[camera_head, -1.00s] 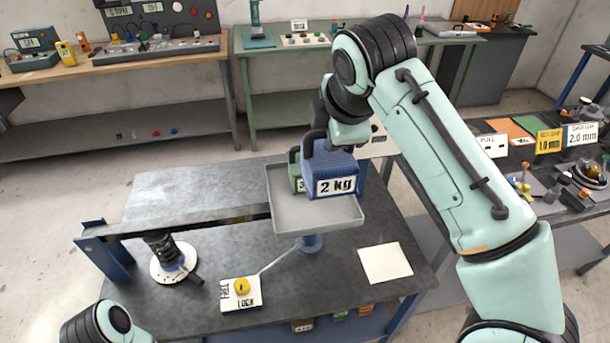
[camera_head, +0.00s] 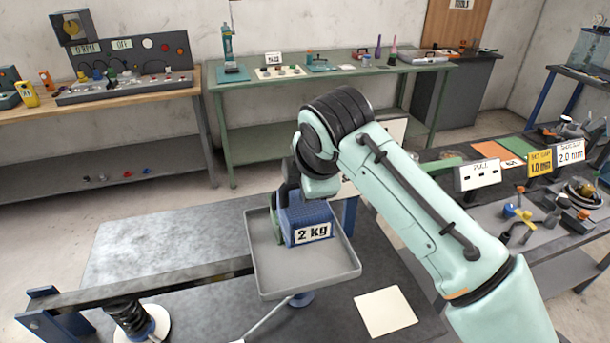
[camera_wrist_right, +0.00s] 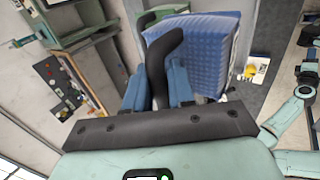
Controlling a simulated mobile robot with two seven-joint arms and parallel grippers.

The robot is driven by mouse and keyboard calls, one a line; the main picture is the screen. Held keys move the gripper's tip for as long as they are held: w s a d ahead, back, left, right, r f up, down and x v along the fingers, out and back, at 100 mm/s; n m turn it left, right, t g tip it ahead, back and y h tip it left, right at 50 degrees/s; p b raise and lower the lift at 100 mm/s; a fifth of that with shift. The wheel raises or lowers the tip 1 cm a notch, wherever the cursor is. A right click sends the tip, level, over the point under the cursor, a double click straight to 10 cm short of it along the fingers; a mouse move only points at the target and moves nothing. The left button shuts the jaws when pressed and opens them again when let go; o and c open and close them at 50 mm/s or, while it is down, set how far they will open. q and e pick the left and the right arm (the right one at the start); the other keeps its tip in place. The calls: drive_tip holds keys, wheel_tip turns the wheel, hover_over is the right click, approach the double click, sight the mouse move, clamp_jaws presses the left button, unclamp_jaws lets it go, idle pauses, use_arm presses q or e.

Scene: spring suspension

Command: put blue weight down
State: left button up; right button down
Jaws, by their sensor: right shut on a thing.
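The blue weight (camera_head: 308,218), labelled 2 kg, is inside the walls of the grey tray (camera_head: 312,284) in the head view. I cannot tell whether its base touches the tray floor. A green weight (camera_head: 249,227) is mostly hidden behind its left side. My right gripper (camera_head: 289,196) is at the top of the blue weight. In the right wrist view, its fingers (camera_wrist_right: 158,88) are shut on the black handle, with the blue block (camera_wrist_right: 195,50) beyond. My left gripper is not in view.
The tray is at the end of a dark beam (camera_head: 150,284) over the table. A spring (camera_head: 132,318) stands under the beam at lower left. A blank pale card (camera_head: 386,311) lies right of the tray. The right bench (camera_head: 480,220) holds signs and small parts.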

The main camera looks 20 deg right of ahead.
sight(315, 222)
wheel_tip(315, 222, down, 6)
drive_tip(key=shift+w+f+b, duration=0.1)
drive_tip(key=shift+f+b, duration=0.05)
drive_tip(key=shift+b, duration=1.1)
drive_tip(key=shift+w+f+b, duration=0.1)
drive_tip(key=shift+f+b, duration=0.85)
drive_tip(key=shift+f, duration=1.9)
drive_tip(key=shift+f, duration=0.1)
drive_tip(key=c, duration=1)
unclamp_jaws()
drive_tip(key=shift+f, duration=0.3)
drive_tip(key=shift+o, duration=0.2)
drive_tip(key=shift+r, duration=0.1)
drive_tip(key=p+v, duration=0.2)
drive_tip(key=v, duration=1)
drive_tip(key=shift+r, duration=0.1)
